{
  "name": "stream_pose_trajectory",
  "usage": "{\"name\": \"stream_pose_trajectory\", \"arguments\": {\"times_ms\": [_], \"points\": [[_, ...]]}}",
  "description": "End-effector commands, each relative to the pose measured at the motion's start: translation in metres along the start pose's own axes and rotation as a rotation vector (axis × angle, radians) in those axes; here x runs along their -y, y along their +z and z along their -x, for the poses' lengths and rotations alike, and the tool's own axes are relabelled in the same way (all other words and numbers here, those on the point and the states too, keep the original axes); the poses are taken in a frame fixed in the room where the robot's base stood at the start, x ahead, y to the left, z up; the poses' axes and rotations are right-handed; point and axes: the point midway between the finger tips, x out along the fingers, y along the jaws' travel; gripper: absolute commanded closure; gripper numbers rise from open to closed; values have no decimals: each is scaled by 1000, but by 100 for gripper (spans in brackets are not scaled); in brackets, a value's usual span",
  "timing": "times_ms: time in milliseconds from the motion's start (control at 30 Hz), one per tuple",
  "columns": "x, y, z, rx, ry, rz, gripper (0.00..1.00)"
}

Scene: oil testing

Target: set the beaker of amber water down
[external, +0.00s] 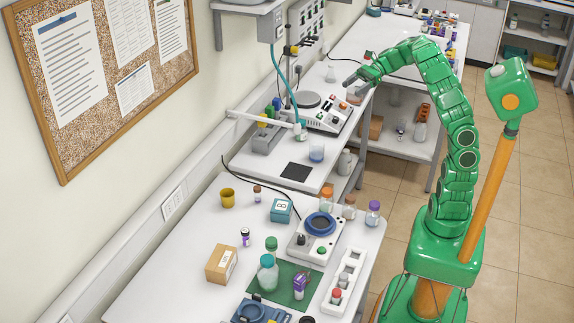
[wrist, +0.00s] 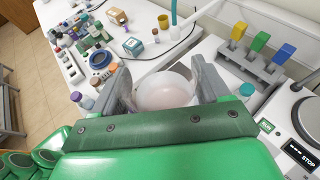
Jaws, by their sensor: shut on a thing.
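In the wrist view, my gripper (wrist: 165,80) is shut on a clear beaker (wrist: 165,92), with one grey finger on each side of it. Its contents look pale and pinkish rather than clearly amber. In the external view, my gripper (external: 352,83) reaches left above the far bench, near the right side of the hotplate unit.
A hotplate unit (external: 325,112) stands on the bench, with a black square pad (external: 296,171) and a bluish beaker (external: 316,152) nearer the camera. The near table holds bottles and boxes.

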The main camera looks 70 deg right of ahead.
Motion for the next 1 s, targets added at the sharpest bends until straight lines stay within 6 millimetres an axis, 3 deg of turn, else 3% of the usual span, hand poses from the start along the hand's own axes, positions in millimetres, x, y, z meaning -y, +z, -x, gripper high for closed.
{"name": "stream_pose_trajectory", "arguments": {"times_ms": [167, 567, 767, 1000], "points": [[0, 22, 6, -1, 3, 1, 65], [6, 42, -44, -15, 37, 21, 65], [6, 60, -85, -23, 66, 38, 65], [-3, 91, -158, -33, 113, 67, 65]]}}
